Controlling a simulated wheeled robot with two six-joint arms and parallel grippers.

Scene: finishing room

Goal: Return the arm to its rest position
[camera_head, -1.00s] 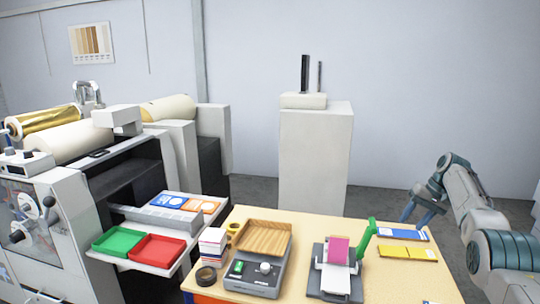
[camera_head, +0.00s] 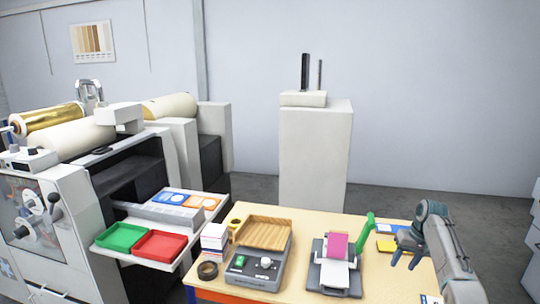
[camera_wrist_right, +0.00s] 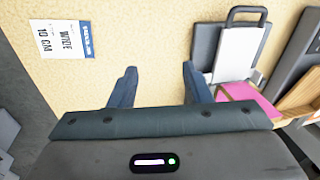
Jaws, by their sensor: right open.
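My right gripper (camera_head: 402,256) is open and empty above the right end of the table (camera_head: 390,285). Its two blue fingers also show in the right wrist view (camera_wrist_right: 158,82), spread apart over bare tabletop. My right arm comes in from the lower right. A device with a green lever (camera_head: 365,232) and a pink card (camera_head: 338,244) stands to the left of the gripper, apart from it. My left gripper is not in view.
A wooden tray (camera_head: 264,233) sits on a grey scale (camera_head: 249,268). Green (camera_head: 120,236) and red (camera_head: 160,244) trays rest on the machine's shelf at left. A printed card (camera_wrist_right: 60,51) lies on the table. A white pedestal (camera_head: 314,160) stands behind the table.

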